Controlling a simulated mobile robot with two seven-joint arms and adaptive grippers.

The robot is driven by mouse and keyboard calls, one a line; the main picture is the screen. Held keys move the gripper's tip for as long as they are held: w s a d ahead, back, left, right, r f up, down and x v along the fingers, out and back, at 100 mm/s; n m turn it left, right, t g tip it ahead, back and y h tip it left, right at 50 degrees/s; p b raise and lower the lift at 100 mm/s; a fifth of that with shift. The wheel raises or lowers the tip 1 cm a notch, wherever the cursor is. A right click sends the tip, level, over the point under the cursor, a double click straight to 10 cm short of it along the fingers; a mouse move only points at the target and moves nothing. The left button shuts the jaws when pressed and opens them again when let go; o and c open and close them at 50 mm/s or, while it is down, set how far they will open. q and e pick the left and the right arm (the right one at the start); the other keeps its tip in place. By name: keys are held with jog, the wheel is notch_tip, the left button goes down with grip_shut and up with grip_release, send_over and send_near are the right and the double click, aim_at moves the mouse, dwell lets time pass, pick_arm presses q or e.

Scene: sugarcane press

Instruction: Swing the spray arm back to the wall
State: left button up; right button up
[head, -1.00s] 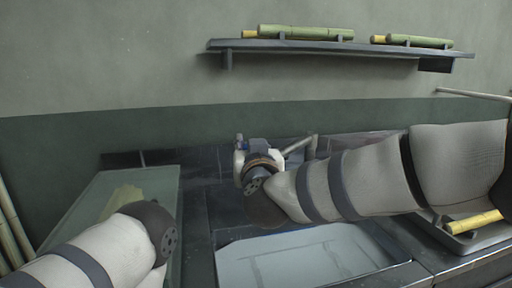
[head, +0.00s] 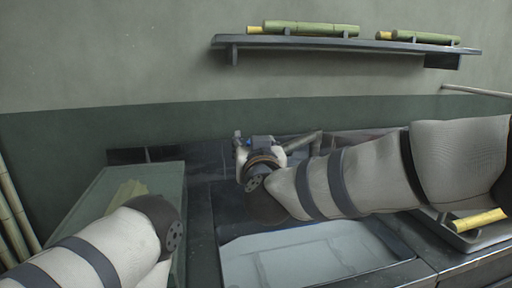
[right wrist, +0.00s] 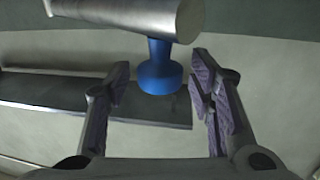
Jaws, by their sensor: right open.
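The spray arm (head: 305,143) shows in the head view as a grey metal tube low by the wall, partly behind my right wrist. In the right wrist view it is a thick metal tube (right wrist: 130,14) with a blue nozzle (right wrist: 158,70) hanging from it. My right gripper (head: 247,143) is at the nozzle end of the tube. In the right wrist view its two fingers (right wrist: 160,88) are open, with the blue nozzle between them in the picture and a gap on each side. Contact is not visible. My left arm enters at lower left; its gripper is out of view.
A sink basin (head: 300,255) lies below my right wrist. A greenish glass-like tray (head: 88,200) is at left, near my left arm. A tray with a yellow cane piece (head: 478,220) is at right. A wall shelf (head: 350,44) holds green canes (head: 310,29).

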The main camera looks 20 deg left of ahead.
jog(key=v, duration=1.1)
jog(key=shift+s, duration=0.35)
jog(key=shift+d, duration=0.1)
